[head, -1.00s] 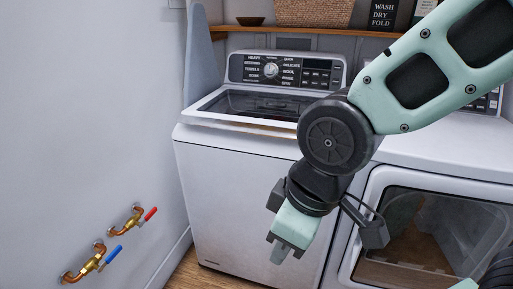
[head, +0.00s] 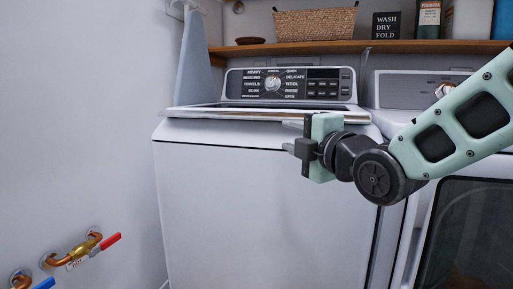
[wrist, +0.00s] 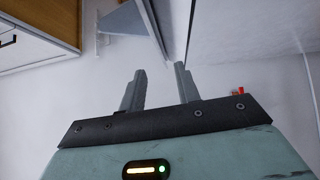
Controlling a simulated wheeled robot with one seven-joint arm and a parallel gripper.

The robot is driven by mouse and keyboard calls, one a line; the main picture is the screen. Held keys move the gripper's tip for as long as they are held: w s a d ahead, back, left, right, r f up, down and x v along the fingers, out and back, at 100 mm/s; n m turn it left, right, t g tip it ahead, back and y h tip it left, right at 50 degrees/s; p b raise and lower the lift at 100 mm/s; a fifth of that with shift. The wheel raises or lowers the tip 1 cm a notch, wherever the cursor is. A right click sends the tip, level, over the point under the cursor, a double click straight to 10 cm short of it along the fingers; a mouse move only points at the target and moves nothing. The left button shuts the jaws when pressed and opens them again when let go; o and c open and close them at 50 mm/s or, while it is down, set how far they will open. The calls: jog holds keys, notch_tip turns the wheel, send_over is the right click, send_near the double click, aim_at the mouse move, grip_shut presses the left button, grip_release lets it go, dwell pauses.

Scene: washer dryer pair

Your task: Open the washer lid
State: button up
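The white washer (head: 250,205) stands against the back wall with its control panel (head: 285,84) at the rear. Its lid (head: 235,111) is down, seen almost edge-on, with a glass pane and a pale front rim. My gripper (head: 290,137) is in front of the washer's upper front, near the right part of the lid's front rim, with its fingers pointing left. In the wrist view the two fingers (wrist: 160,88) are apart with nothing between them. I cannot tell whether the gripper touches the washer.
A dryer (head: 470,215) stands close on the right. A shelf (head: 410,46) with a basket (head: 315,24) and bottles runs above. Taps with red and blue handles (head: 85,248) stick out from the left wall. An ironing board (head: 195,60) stands behind the washer's left side.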

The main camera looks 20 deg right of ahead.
jog(key=p, duration=1.7)
send_near(257, 117)
jog(key=w, duration=0.1)
jog(key=shift+n+t, duration=0.4)
jog(key=shift+t, duration=0.1)
jog(key=x, duration=0.6)
jog(key=f+x, duration=0.1)
jog(key=x, duration=0.2)
jog(key=shift+w+a+r+b, duration=0.1)
jog(key=shift+a+b, duration=0.1)
jog(key=shift+b, duration=0.1)
grip_shut()
